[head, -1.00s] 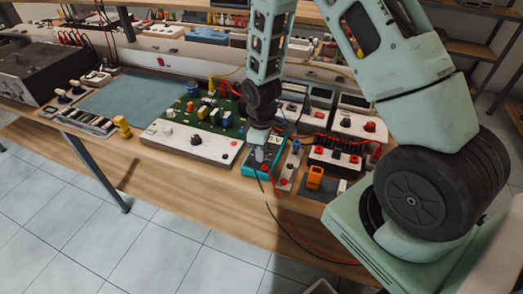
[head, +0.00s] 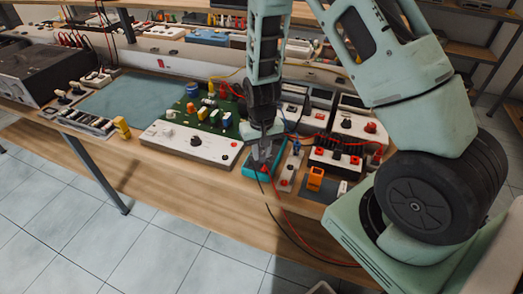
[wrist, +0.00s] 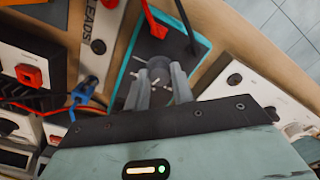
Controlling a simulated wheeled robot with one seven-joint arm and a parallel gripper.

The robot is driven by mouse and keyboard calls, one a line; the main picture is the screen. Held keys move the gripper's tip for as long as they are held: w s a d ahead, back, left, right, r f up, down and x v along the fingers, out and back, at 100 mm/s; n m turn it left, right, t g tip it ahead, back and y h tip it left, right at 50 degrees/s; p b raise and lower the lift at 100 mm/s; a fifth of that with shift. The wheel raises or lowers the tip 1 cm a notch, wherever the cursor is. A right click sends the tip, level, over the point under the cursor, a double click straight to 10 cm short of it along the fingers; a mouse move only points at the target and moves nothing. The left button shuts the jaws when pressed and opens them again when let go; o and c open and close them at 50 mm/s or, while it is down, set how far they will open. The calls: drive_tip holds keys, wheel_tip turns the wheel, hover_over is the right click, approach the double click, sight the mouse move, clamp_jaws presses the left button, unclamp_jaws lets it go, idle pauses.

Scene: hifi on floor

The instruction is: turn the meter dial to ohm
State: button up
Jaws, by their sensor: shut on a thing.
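The meter (head: 249,171) is a small teal-edged box with a dark face near the front edge of the wooden bench. In the wrist view, the meter (wrist: 196,48) lies tilted, with a red and a black lead plugged into its far end. Its round dark dial (wrist: 158,66) sits between the two grey fingers. My gripper (wrist: 160,80) is shut on the dial from above. In the head view, my gripper (head: 264,158) comes straight down over the meter and hides the dial. The dial's markings and pointer cannot be read.
A white strip marked "LEADS" (wrist: 99,22) lies close beside the meter. A white-fronted circuit board unit (head: 190,140) stands to its left, and boxes with red knobs (head: 335,160) to its right. The red and black leads hang over the bench's front edge.

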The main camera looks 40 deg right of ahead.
drive_tip(key=m, duration=0.3)
drive_tip(key=shift+r+m, duration=0.1)
drive_tip(key=shift+m, duration=0.3)
drive_tip(key=m+p, duration=0.1)
drive_tip(key=m, duration=0.2)
drive_tip(key=shift+m, duration=0.3)
drive_tip(key=m+p, duration=0.1)
drive_tip(key=m, duration=0.3)
drive_tip(key=shift+m+p, duration=0.6)
drive_tip(key=shift+m, duration=1)
drive_tip(key=o, duration=1)
